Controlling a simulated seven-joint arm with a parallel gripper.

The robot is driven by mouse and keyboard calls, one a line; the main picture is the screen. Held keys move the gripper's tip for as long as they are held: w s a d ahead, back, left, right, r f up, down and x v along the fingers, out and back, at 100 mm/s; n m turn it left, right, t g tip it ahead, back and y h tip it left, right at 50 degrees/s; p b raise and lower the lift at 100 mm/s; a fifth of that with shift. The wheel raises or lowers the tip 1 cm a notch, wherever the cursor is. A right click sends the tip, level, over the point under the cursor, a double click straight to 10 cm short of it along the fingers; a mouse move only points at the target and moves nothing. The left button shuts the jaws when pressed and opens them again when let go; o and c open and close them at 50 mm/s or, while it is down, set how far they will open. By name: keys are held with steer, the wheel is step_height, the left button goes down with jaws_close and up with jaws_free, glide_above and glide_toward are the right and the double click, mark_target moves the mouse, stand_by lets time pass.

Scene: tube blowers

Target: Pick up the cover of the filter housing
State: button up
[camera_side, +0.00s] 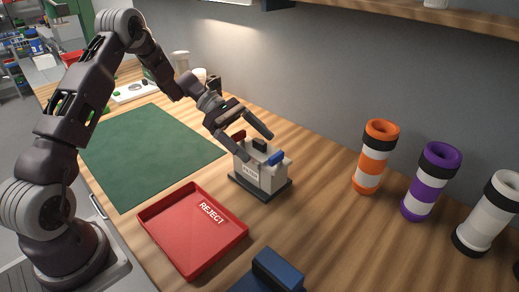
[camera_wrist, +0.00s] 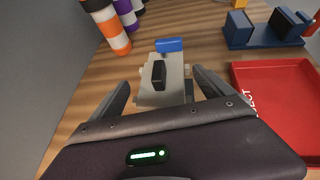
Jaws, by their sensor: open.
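The filter housing (camera_side: 259,174) is a pale grey box with a label on a dark base, standing on the wooden table. Its cover (camera_side: 270,154) is on top and has a black raised handle (camera_side: 260,145). A blue latch (camera_side: 277,158) is at one end and a red one (camera_side: 239,136) at the other. In the wrist view the cover (camera_wrist: 172,88), black handle (camera_wrist: 158,74) and blue latch (camera_wrist: 169,45) lie ahead between my fingers. My gripper (camera_side: 257,144) is open, close to the housing's top, with a finger either side. Whether the fingers touch it I cannot tell.
A red REJECT tray (camera_side: 151,224) is in front of the housing, with a blue fixture (camera_side: 277,270) nearby. Orange (camera_side: 376,135), purple (camera_side: 440,157) and white (camera_side: 503,187) banded tubes stand right. A green mat (camera_side: 150,155) lies left, clear.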

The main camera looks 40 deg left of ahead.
steer(key=c, duration=1.5)
